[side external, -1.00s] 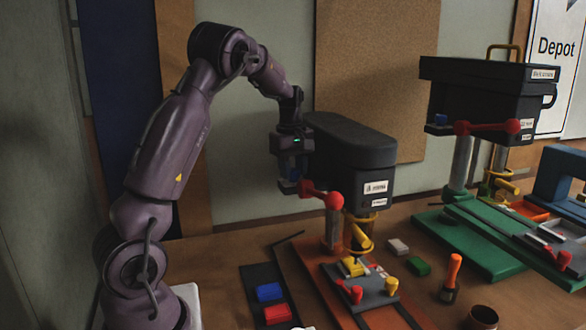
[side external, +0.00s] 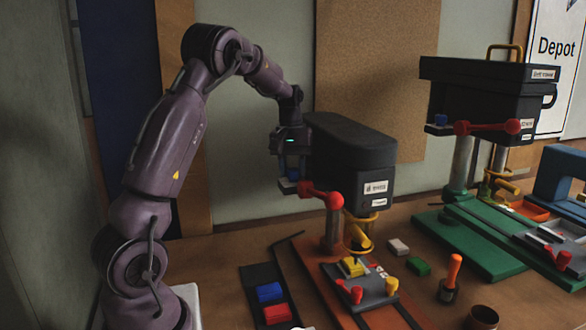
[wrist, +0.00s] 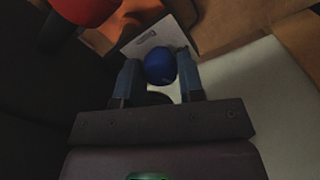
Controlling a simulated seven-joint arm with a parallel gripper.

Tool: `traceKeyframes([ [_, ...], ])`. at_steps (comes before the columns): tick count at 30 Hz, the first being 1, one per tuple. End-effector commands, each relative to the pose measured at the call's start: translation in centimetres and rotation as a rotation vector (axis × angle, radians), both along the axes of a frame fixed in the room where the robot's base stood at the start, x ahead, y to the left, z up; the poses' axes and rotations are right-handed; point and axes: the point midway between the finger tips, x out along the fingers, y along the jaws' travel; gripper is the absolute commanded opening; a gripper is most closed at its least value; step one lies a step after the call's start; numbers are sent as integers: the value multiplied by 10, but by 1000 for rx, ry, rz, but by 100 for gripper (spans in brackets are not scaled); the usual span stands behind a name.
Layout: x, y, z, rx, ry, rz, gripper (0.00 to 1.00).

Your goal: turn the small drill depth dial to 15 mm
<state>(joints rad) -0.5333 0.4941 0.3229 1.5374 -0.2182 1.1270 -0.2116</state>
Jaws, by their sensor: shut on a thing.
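The nearer drill press has a black head (side external: 350,150), a red-knobbed feed handle (side external: 334,201) and an orange-brown base (side external: 305,262). My gripper (side external: 290,176) is at the left side of its head, pointing down. In the wrist view, a round blue knob (wrist: 160,66) sits between my two fingers (wrist: 158,80), which are shut on it. A pale plate with a small dark mark (wrist: 148,40) lies just beyond the knob. I cannot read any dial setting.
A second drill press with a black head (side external: 480,100) and green base (side external: 470,240) stands at right. Blue (side external: 269,291) and red (side external: 277,314) blocks lie on a dark tray in front. An orange-handled tool (side external: 453,275) stands on the bench. The red handle (wrist: 85,10) is close to my fingers.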

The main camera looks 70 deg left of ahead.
Motion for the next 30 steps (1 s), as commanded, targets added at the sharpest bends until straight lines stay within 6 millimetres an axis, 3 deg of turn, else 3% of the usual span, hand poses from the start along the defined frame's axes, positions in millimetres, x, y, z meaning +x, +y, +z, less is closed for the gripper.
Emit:
traceKeyframes([
  [16, 1, 0, 2, 3, -5, -26, 12],
  [17, 1, 0, 2, 3, -5, -26, 42],
  [19, 1, 0, 2, 3, -4, -26, 58],
  [30, 0, 0, 6, 2, -2, -25, 61],
])
